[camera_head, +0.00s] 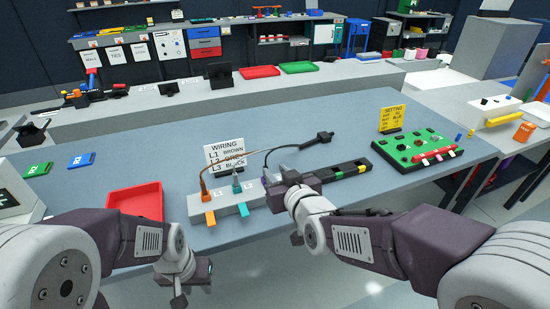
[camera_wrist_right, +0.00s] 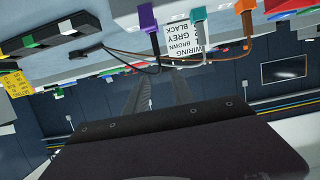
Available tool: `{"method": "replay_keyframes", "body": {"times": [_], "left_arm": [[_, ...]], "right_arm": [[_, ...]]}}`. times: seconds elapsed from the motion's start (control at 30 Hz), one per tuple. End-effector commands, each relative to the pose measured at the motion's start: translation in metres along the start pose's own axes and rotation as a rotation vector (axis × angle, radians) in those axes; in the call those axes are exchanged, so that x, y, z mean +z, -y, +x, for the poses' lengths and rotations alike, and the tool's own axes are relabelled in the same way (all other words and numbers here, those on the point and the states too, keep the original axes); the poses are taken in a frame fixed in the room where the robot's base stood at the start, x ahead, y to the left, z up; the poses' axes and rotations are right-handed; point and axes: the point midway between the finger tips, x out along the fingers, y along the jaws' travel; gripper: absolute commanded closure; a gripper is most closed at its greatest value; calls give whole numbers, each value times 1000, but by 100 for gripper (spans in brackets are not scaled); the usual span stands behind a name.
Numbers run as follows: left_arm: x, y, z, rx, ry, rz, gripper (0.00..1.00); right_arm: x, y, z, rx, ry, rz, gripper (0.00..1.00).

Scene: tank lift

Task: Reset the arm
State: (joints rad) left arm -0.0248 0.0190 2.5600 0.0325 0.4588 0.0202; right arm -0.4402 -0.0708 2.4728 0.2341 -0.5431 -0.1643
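The task names no object, only my arm. My right gripper (camera_head: 285,180) reaches over the right end of a grey terminal block (camera_head: 225,206) on the table. In the right wrist view the dark gripper body (camera_wrist_right: 180,150) fills the bottom. Purple (camera_wrist_right: 148,18), teal (camera_wrist_right: 198,14) and orange (camera_wrist_right: 245,8) levers show above it, with wires running to the block. My left gripper (camera_head: 190,282) hangs low at the table's front edge, away from the block; its opening is unclear.
A red tray (camera_head: 136,203) lies left of the block. A wiring sign (camera_head: 224,153) stands behind it, and a cable with a black plug (camera_head: 325,137) arches above. A black rail (camera_head: 350,168) and green board (camera_head: 417,148) lie right. The table behind them is largely clear.

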Motion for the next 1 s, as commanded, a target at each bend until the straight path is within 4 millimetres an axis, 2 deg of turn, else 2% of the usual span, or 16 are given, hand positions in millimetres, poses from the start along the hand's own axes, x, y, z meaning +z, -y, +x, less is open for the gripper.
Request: {"method": "replay_keyframes", "body": {"times": [0.1, 0.17, 0.27, 0.3, 0.33, 0.4, 0.5, 0.6, 0.7, 0.77, 1.0], "left_arm": [[0, 0, -3, 0, 0, 0, 64], [-1, 0, -14, 0, 0, 0, 64], [-5, -1, -52, 0, 0, 0, 64], [-7, -1, -67, 0, 0, 0, 64], [-8, -1, -74, 0, -1, 0, 64], [-9, -2, -83, 0, -1, 0, 64], [-9, -2, -86, 0, 0, 0, 64], [-8, -2, -81, 0, 0, 0, 64], [-8, -2, -80, 0, 0, 0, 64], [-8, -2, -80, 0, 0, 0, 64], [-8, -2, -80, 0, 0, 0, 64]], "right_arm": [[-3, -4, -1, 8, 0, 2, 70], [-13, -18, -3, 40, 4, 12, 70], [-27, -76, -14, 161, 60, 42, 70], [-8, -98, -23, 200, 171, 63, 70], [13, -110, -32, 218, 270, 86, 70], [64, -121, -58, 236, 497, 145, 70], [126, -115, -103, 230, 786, 214, 70], [164, -99, -141, 211, 999, 249, 70], [179, -90, -167, 207, 1121, 271, 70], [182, -88, -174, 209, 1153, 282, 70], [183, -87, -175, 211, 1157, 289, 70]]}}
